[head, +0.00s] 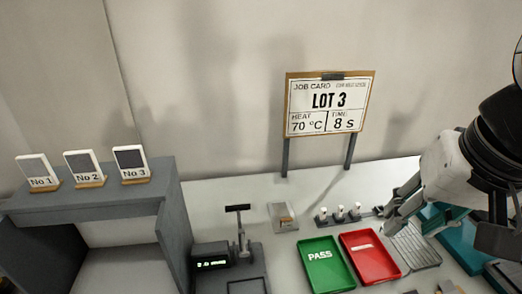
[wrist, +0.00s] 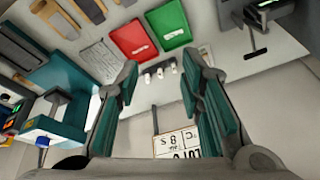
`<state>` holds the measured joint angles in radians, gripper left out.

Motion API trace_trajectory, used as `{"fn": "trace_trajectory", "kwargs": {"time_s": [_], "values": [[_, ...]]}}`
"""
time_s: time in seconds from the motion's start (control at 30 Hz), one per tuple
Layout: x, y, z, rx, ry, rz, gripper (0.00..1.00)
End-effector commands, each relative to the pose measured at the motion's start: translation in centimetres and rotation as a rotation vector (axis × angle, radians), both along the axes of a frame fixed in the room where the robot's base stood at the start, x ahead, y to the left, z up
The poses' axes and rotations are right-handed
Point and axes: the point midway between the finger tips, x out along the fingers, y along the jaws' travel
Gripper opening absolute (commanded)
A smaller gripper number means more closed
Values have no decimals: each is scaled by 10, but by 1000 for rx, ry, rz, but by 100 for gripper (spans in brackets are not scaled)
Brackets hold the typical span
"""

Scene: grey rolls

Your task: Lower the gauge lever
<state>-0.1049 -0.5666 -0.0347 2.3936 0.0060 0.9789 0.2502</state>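The gauge (head: 212,257) stands left of the green tray in the head view, with a small lit display whose reading I cannot make out. Its lever (head: 238,208) is a dark T-shaped bar at the top of a thin upright post. In the wrist view the lever (wrist: 257,54) shows at the upper right, outside my fingers. My gripper (head: 392,222) is above the right part of the table, well to the right of the gauge. In the wrist view my gripper (wrist: 168,66) has its two teal-padded fingers wide apart with nothing held between them.
A green PASS tray (head: 318,279) and a red tray (head: 371,267) lie between gauge and gripper. Several small white-topped pieces (head: 339,214) stand behind them. A grey shelf (head: 100,203) is left; teal equipment (head: 460,246) is right.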

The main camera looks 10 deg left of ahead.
Motion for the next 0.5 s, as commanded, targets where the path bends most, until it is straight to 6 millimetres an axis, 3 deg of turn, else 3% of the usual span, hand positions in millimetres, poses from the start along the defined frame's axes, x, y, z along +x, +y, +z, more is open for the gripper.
{"fn": "trace_trajectory", "kwargs": {"time_s": [0.23, 0.5], "values": [[62, 39, 14, 106, 85, -196, 35], [125, 95, 8, 176, 173, -428, 35]]}}
